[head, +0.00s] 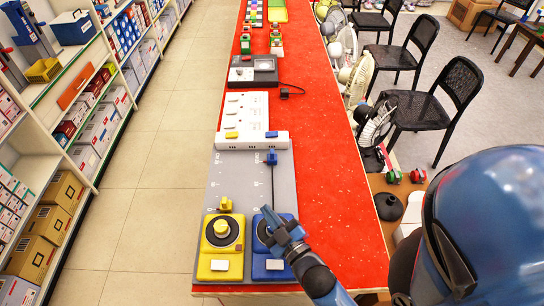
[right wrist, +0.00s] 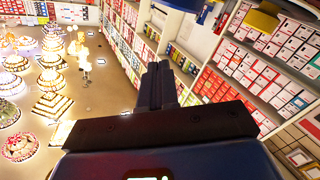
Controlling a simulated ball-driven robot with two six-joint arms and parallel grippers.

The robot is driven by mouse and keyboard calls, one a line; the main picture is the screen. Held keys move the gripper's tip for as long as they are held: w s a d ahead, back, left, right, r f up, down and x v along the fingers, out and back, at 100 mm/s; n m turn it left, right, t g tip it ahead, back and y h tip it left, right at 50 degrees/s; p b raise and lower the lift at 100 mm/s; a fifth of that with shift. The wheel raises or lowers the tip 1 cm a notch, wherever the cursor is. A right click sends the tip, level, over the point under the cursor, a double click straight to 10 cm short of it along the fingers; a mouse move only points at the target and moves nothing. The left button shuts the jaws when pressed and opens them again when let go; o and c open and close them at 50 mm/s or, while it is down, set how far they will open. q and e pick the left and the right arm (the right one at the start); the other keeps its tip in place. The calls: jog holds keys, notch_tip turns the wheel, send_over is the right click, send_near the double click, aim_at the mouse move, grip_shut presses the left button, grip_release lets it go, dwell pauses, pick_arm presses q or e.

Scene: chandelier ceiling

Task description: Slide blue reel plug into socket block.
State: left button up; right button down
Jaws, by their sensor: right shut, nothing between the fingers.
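The blue plug (head: 272,158) is at the front face of the white socket block (head: 250,142), below its blue mark; I cannot tell whether it is inserted. A dark cord runs from it toward the blue reel (head: 268,264), which my right gripper partly covers. My right gripper (head: 267,214) is over the blue reel, well short of the plug, shut and empty. Its closed fingers (right wrist: 158,86) also show in the right wrist view, with no plug or socket there. The yellow reel (head: 219,262) stands on the left with its yellow plug (head: 225,204) near its top. My left gripper is out of view.
The grey board (head: 240,180) lies on a long red table (head: 325,200). Behind the socket block are a white panel (head: 246,108) and a grey device (head: 252,72). Fans (head: 374,122) and black chairs (head: 430,112) stand right of the table. Stocked shelves (head: 85,90) line the left.

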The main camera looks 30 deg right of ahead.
jog(key=w+n+g+p, duration=0.1)
jog(key=w+n+p, duration=0.2)
jog(key=w+n, duration=0.35)
jog(key=n+g+h+p, duration=0.2)
jog(key=n+g+h, duration=0.35)
jog(key=n, duration=1.05)
send_near(272, 157)
jog(key=shift+t+h, duration=0.95)
jog(key=s+a, duration=0.1)
jog(key=a, duration=0.1)
jog(key=s+a, duration=0.1)
jog(key=a, duration=0.1)
jog(key=shift+s+a+f, duration=0.1)
jog(key=shift+s+f, duration=0.1)
jog(key=shift+s, duration=0.15)
jog(key=shift+s+d+f+n+h, duration=0.2)
jog(key=shift+d+n+h, duration=0.35)
jog(key=shift+n, duration=0.3)
jog(key=x, duration=0.9)
jog(key=shift+w+d+f, duration=0.15)
jog(key=shift+f, duration=0.25)
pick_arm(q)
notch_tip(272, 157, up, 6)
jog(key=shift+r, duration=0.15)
pick_arm(e)
jog(key=shift+w+d, duration=0.1)
jog(key=shift+w, duration=0.05)
